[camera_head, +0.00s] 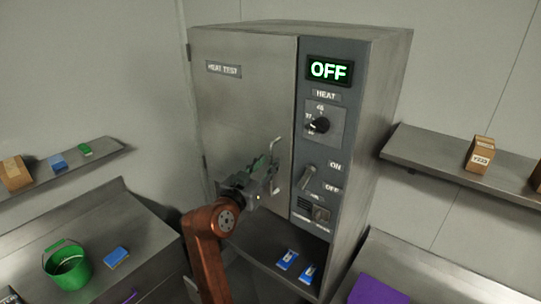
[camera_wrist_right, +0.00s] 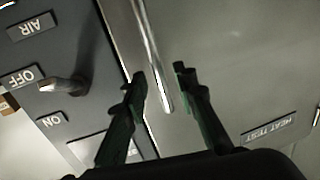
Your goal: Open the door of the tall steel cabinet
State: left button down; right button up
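The tall steel cabinet (camera_head: 363,120) stands in the middle of the head view. Its door (camera_head: 240,105), labelled HEAT TEST, looks shut and flush with the front. The door (camera_wrist_right: 235,60) also fills much of the right wrist view. A slim vertical bar handle (camera_wrist_right: 152,60) sits near the door's edge beside the control panel. My right gripper (camera_head: 268,172) is at the handle, partly hiding it in the head view. In the wrist view the gripper (camera_wrist_right: 160,80) is open, its fingers on either side of the handle's end, with gaps visible. My left gripper is not in view.
The control panel (camera_head: 346,143) right of the door has a lit OFF display (camera_head: 329,70), a knob (camera_head: 319,124) and a lever switch (camera_head: 306,177). Blue-white items (camera_head: 287,259) lie below the door. A green bucket (camera_head: 67,266) stands on the left counter; a wall shelf (camera_head: 455,176) is at right.

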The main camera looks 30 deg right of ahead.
jog(key=shift+x, duration=1.25)
jog(key=shift+c, duration=0.4)
jog(key=shift+r, duration=0.1)
grip_shut()
